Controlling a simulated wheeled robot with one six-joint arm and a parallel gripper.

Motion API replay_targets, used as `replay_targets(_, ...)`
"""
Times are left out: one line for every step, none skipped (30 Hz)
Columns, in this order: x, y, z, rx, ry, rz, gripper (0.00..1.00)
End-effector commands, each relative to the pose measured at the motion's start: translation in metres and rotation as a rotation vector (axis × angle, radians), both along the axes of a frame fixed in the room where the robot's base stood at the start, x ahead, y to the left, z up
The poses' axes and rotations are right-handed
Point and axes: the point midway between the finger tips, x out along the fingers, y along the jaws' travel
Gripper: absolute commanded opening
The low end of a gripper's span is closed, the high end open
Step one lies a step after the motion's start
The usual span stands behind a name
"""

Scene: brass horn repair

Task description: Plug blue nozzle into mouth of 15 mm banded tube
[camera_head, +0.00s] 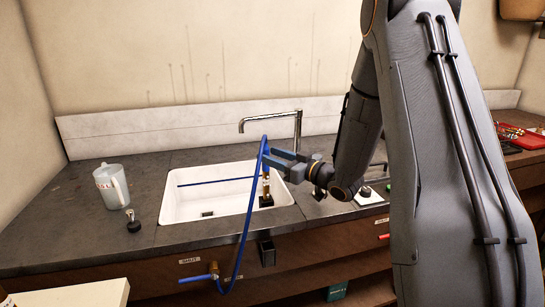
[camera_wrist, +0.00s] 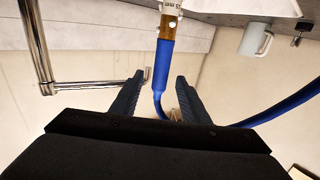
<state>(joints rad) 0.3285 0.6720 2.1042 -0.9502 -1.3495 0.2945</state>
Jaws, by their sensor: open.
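The blue nozzle (camera_wrist: 163,65) is on the end of a blue hose. In the wrist view it lies between the two fingers of my gripper (camera_wrist: 160,82), with gaps on both sides. My gripper is open around it. The nozzle's end meets the mouth of a brass tube (camera_wrist: 171,32) with a pale band marked "mm"; the number is not clearly readable. They look in line; I cannot tell how deep the nozzle sits. In the head view, the tube (camera_head: 265,188) stands upright on a black base in the sink, and my gripper (camera_head: 272,158) is above it.
A white sink (camera_head: 180,212) is set in the dark counter, with a chrome faucet (camera_head: 270,118) behind my gripper. The hose (camera_head: 244,225) hangs over the front edge to a brass valve (camera_head: 213,273). A thin blue rod (camera_head: 215,181) crosses the sink. A pitcher (camera_head: 112,187) stands left.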

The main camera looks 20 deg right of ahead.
Motion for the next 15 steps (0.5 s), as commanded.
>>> replay_targets(-0.001, -0.001, 0.0, 0.0, 0.0, 0.0, 0.41)
replay_targets(-0.001, -0.001, 0.0, 0.0, 0.0, -0.001, 0.41)
replay_targets(-0.003, -0.003, 0.0, 0.0, 0.0, -0.001, 0.41)
replay_targets(-0.005, -0.005, -0.001, 0.0, 0.0, -0.002, 0.41)
replay_targets(-0.008, -0.007, -0.001, 0.001, 0.001, -0.002, 0.41)
replay_targets(-0.013, -0.01, -0.001, 0.0, 0.001, -0.003, 0.41)
replay_targets(-0.016, -0.013, -0.001, 0.0, 0.0, -0.003, 0.41)
replay_targets(-0.021, -0.016, -0.001, 0.0, 0.0, -0.004, 0.41)
replay_targets(-0.027, -0.02, -0.002, 0.0, 0.001, -0.005, 0.41)
replay_targets(-0.031, -0.023, -0.001, 0.0, 0.0, -0.004, 0.41)
replay_targets(-0.035, -0.025, -0.001, 0.0, 0.0, -0.004, 0.41)
replay_targets(-0.04, -0.029, -0.001, 0.001, -0.001, -0.004, 0.41)
replay_targets(-0.044, -0.031, -0.001, 0.0, 0.0, -0.003, 0.41)
replay_targets(-0.048, -0.033, -0.001, 0.0, 0.0, -0.003, 0.41)
replay_targets(-0.052, -0.037, -0.001, 0.0, 0.0, -0.004, 0.41)
